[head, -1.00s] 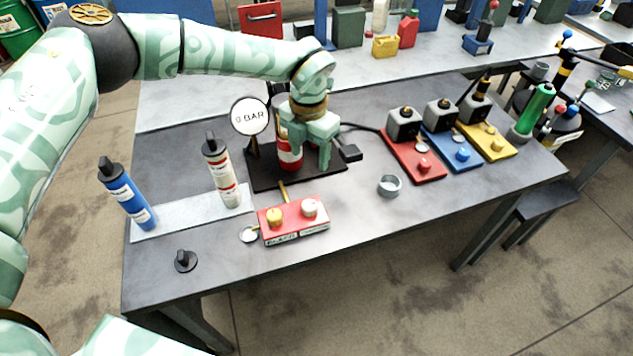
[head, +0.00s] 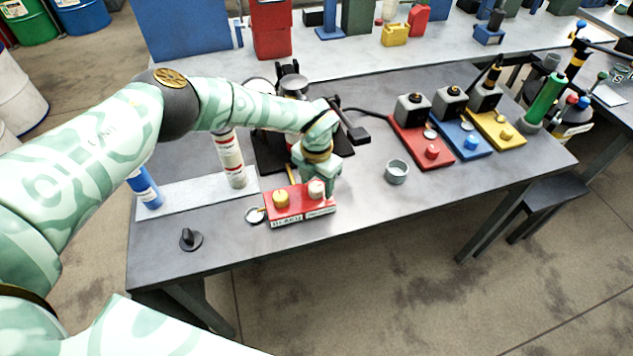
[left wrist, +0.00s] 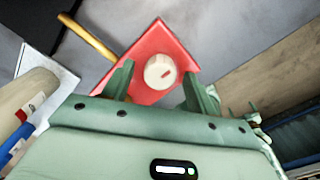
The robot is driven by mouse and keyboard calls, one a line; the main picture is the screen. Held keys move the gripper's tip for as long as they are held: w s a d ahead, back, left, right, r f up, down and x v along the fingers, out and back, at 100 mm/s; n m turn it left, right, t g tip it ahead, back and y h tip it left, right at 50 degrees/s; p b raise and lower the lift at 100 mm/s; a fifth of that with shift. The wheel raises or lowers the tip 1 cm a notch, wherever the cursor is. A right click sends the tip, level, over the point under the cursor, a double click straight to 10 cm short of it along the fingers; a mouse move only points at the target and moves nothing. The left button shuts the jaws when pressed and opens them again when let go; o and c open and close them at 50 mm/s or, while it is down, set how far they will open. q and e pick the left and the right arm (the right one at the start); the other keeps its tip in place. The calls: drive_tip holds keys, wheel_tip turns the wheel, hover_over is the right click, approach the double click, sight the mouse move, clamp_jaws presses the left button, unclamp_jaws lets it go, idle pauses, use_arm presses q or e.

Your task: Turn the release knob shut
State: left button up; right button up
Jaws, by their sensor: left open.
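My left gripper (head: 318,178) hangs over the white knob. In the left wrist view, the open fingers (left wrist: 158,70) stand on either side of the white knob (left wrist: 159,73), which has a red mark slanting on its face. I see a gap beside the knob, so the fingers are not closed on it. My right gripper is not in view.
A brass rod (left wrist: 88,36) comes out of the red block. A dark stand with a gauge is partly hidden behind my left arm. A cream cylinder (head: 231,160) and a blue cylinder (head: 146,188) stand to the left. A grey ring cup (head: 397,172) stands to the right.

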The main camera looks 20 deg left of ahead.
use_arm(q)
drive_tip(key=shift+s+r, duration=0.1)
drive_tip(key=c, duration=1)
drive_tip(key=n+p, duration=0.2)
drive_tip(key=n, duration=0.1)
drive_tip(key=shift+r, duration=0.15)
drive_tip(key=n+p, duration=0.3)
drive_tip(key=n, duration=0.2)
drive_tip(key=shift+n, duration=0.4)
drive_tip(key=n+p, duration=0.2)
drive_tip(key=n, duration=0.2)
drive_tip(key=shift+n, duration=0.3)
drive_tip(key=shift+n+p, duration=0.75)
drive_tip(key=shift+n, duration=1.45)
